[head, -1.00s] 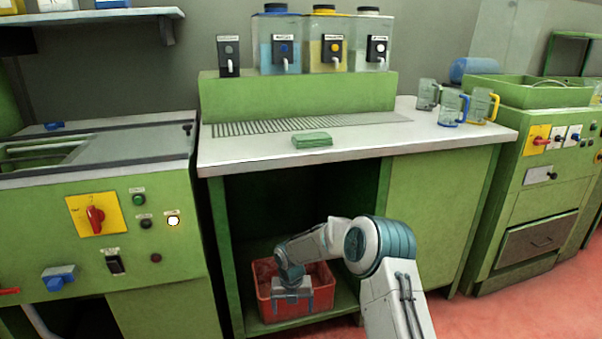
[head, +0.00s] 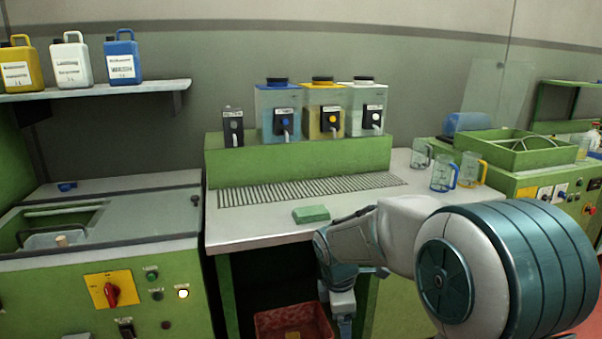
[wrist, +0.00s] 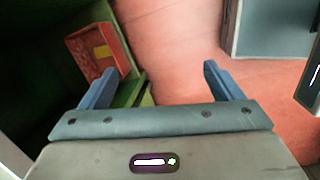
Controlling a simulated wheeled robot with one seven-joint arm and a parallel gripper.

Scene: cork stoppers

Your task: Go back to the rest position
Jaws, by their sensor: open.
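My gripper (wrist: 155,88) is open and empty in the wrist view, its two blue fingers spread wide over the reddish floor. In the head view my gripper (head: 343,318) hangs in front of the bench, to the right of the red crate. The red crate (head: 262,322) stands in the open space under the bench; its lower part is cut off by the picture edge. In the wrist view the crate (wrist: 84,58) lies beyond the left finger, with a yellowish item inside. My arm covers part of the bench front and worktop edge.
The bench worktop (head: 245,228) holds a green folded cloth (head: 311,214) near its front edge, close to my arm. Several jugs (head: 442,172) stand at its right end. Tanks with taps (head: 280,110) stand on the green step. A control machine (head: 60,300) is at left.

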